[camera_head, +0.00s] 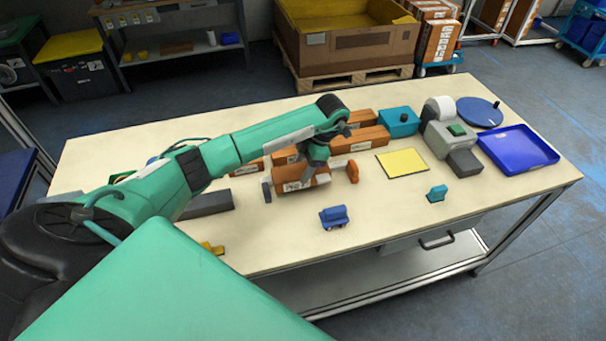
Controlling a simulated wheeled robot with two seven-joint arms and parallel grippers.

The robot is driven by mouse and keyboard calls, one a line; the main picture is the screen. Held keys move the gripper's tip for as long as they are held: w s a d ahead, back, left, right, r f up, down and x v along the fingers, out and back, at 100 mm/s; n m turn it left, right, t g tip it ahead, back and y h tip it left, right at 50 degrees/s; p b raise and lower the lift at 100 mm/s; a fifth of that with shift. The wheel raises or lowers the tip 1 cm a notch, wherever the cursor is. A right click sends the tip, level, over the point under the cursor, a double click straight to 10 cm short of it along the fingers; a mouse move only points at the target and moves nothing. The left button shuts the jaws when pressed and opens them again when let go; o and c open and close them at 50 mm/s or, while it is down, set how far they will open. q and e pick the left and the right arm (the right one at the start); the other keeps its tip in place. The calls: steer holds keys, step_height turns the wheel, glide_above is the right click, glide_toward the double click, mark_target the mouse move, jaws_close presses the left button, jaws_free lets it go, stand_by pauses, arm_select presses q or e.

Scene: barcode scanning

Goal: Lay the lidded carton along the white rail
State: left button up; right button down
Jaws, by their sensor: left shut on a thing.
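My left arm reaches in from the left, and my left gripper (312,165) is over the middle of the table. It is shut on a brown carton with a white label (296,184). The wrist hides part of the carton's top, and I cannot tell whether it is clear of the table. I cannot make out its lid. I cannot clearly pick out the white rail against the pale table. My right gripper is not in view.
Brown cartons (362,139) lie behind the gripper. A small orange object (353,172) is close on its right. A blue object (333,217) stands in front. A yellow sheet (402,163), grey device (448,137) and blue tray (518,146) are to the right.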

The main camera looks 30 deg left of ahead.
arm_select(q)
steer(key=shift+f, duration=0.55)
step_height(320, 180, down, 2)
steer(key=shift+f+p, duration=0.15)
steer(key=shift+p, duration=0.3)
steer(key=o, duration=1.1)
steer(key=shift+c, duration=0.2)
